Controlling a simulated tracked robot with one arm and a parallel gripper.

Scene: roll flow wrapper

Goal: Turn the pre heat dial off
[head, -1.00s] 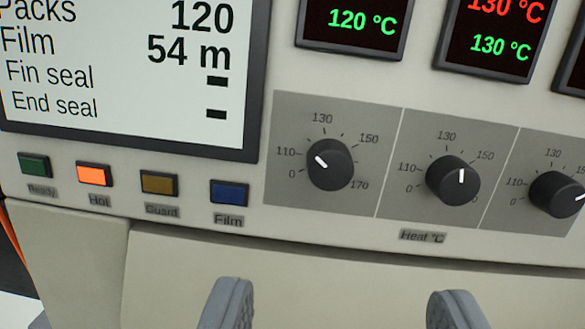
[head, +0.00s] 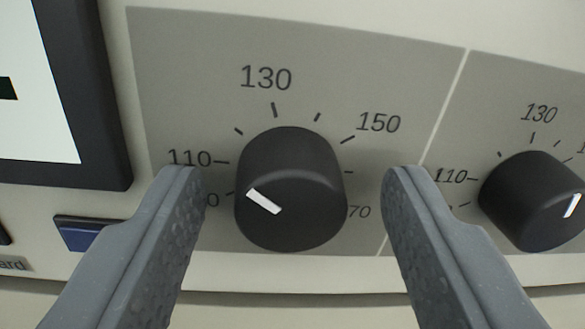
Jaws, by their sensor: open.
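A black round dial (head: 290,190) stands out from a grey panel in the middle of the head view. Its white pointer mark is on the lower left of its face and slants toward the upper left, between the 0 and 110 marks. The scale around it reads 0, 110, 130, 150 and a partly covered 170. No name label for this dial shows. My gripper (head: 292,190) is open, with one grey finger on each side of the dial. Gaps show between both fingers and the dial, and nothing is held.
A second black dial (head: 532,202) with a similar scale sits to the right, close to my right finger. A dark-framed screen (head: 95,100) is at the upper left. A blue button (head: 78,233) is at the lower left, partly behind my left finger.

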